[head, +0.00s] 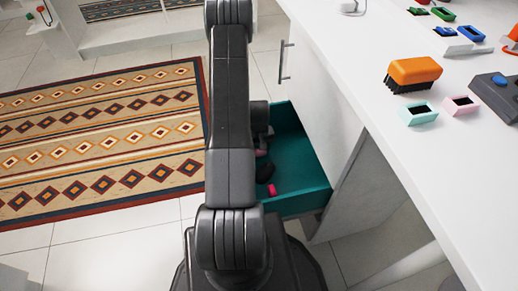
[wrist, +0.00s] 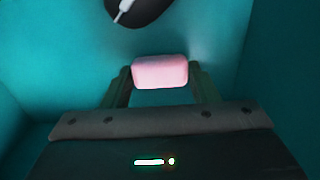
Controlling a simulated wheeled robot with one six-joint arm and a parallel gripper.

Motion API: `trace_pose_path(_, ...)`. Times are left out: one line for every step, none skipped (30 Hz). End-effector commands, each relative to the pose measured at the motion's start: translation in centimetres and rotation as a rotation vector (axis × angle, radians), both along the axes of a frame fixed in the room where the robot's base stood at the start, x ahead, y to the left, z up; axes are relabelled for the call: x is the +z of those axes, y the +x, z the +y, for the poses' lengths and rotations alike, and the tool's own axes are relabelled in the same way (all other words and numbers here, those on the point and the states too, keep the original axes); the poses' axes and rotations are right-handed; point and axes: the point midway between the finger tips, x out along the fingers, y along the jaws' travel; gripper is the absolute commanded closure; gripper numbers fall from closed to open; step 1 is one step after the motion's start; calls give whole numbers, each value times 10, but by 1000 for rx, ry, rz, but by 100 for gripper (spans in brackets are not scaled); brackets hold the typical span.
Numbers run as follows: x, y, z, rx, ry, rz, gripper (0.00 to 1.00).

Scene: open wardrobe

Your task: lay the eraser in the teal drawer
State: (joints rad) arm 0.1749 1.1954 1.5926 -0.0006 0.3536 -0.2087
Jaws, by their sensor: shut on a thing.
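The pink eraser (wrist: 160,72) is a rounded block between the two fingers of my gripper (wrist: 160,88), which is shut on it. In the wrist view teal drawer walls and floor surround them, so the gripper is down in the drawer. Whether the eraser touches the floor is unclear. In the head view the teal drawer (head: 303,165) is pulled out below the white counter. My arm hides its left part. A small dull pink patch (head: 261,153) beside my arm may be the eraser.
A dark rounded object with a white stripe (wrist: 138,10) lies in the drawer just beyond the eraser. A bright pink item (head: 272,190) is near the drawer's front. An orange brush (head: 414,70) and several small open boxes stand on the counter (head: 370,75).

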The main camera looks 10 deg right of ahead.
Motion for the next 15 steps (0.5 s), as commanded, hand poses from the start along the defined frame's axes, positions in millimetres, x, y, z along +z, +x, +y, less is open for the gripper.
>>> trace_pose_path(-2, 0, 0, 0, 0, 0, 68)
trace_pose_path(-2, 0, 0, 0, 0, 0, 68)
trace_pose_path(-2, 0, 0, 0, 0, 0, 68)
trace_pose_path(-2, 0, 0, 0, 0, 0, 68)
trace_pose_path(-2, 0, 0, 0, 0, 0, 68)
trace_pose_path(-1, 0, 0, 0, 0, 0, 68)
trace_pose_path(-1, 0, 0, 0, 0, 0, 68)
trace_pose_path(-1, 0, 0, 0, 0, 0, 68)
trace_pose_path(-1, 0, 0, 0, 0, 0, 68)
trace_pose_path(-1, 0, 0, 0, 0, 0, 44)
trace_pose_path(-1, 0, 0, 0, 0, 0, 39)
trace_pose_path(-1, 0, 0, 0, 0, 0, 31)
trace_pose_path(-1, 0, 0, 0, 0, 0, 25)
trace_pose_path(-1, 0, 0, 0, 0, 0, 21)
trace_pose_path(-1, 0, 0, 0, 0, 0, 21)
